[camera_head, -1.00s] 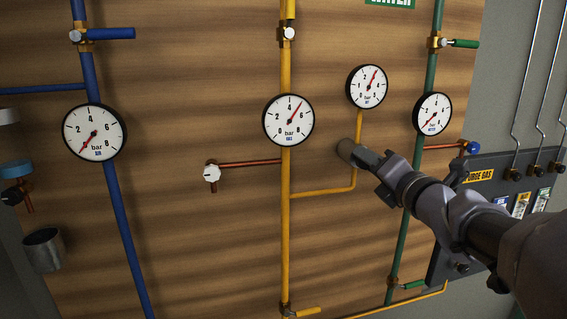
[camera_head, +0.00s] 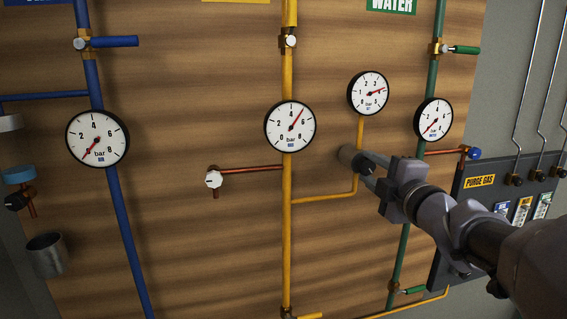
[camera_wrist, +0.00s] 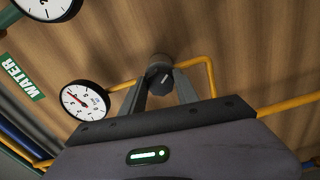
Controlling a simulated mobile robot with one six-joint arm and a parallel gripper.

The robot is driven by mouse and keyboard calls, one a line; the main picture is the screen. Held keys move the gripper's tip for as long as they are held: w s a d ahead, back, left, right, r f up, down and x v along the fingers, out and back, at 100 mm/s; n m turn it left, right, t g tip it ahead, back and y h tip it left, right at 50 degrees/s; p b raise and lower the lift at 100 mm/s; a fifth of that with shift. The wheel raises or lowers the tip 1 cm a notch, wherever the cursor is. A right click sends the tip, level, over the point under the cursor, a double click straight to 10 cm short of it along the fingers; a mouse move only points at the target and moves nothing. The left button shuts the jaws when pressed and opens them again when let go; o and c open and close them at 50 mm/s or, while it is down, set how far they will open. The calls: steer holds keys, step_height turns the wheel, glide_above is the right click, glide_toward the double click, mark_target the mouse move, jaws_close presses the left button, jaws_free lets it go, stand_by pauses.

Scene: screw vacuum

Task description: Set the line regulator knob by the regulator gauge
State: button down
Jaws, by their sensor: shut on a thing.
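The dark grey, round line regulator knob (camera_head: 347,156) sits on the yellow branch pipe below the small regulator gauge (camera_head: 369,93). The gauge's red needle points right and slightly up, near the 3. My gripper (camera_head: 364,160) reaches in from the right with its fingertips at the knob. In the wrist view the knob (camera_wrist: 160,70) has a white mark on its face and sits between the two fingers of my gripper (camera_wrist: 160,88), which is shut on it. The regulator gauge (camera_wrist: 85,100) also shows there, rotated, at left.
A larger gauge (camera_head: 290,126) sits on the yellow main pipe (camera_head: 286,230). The water gauge (camera_head: 433,119) and green pipe (camera_head: 438,20) are close to my arm. A purge gas panel (camera_head: 515,178) stands at right. The board left of the knob is open.

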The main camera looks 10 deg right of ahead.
steer(key=shift+r+m, duration=0.1)
steer(key=shift+m, duration=0.7)
steer(key=c, duration=0.9)
jaws_free()
steer(key=shift+f, duration=0.2)
